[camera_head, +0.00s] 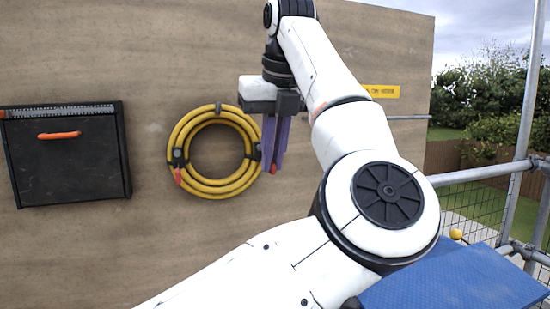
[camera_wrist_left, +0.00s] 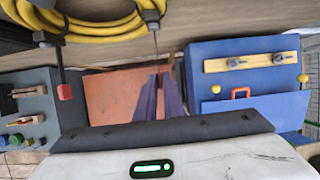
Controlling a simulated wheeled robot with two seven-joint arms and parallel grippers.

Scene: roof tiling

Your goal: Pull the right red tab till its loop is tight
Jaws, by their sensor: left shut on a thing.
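A coiled yellow hose (camera_head: 181,137) hangs on the brown wall, with a black strap loop on its left, top and right sides. The right red tab (camera_head: 273,170) shows at the tips of my left gripper's purple fingers. My left gripper (camera_head: 272,160) points down beside the coil's right edge and is shut on that tab. In the left wrist view a thin dark strap (camera_wrist_left: 156,46) runs from the hose (camera_wrist_left: 110,31) to the purple fingers (camera_wrist_left: 158,95); the tab is hidden there. The left red tab (camera_head: 178,175) hangs free from the left loop. My right gripper is out of view.
A black case with an orange handle (camera_head: 59,135) is on the wall at left. A yellow sign (camera_head: 381,91) is partly behind my arm. In the left wrist view, a blue case (camera_wrist_left: 245,75) and a grey case (camera_wrist_left: 38,105) flank an orange surface (camera_wrist_left: 105,98).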

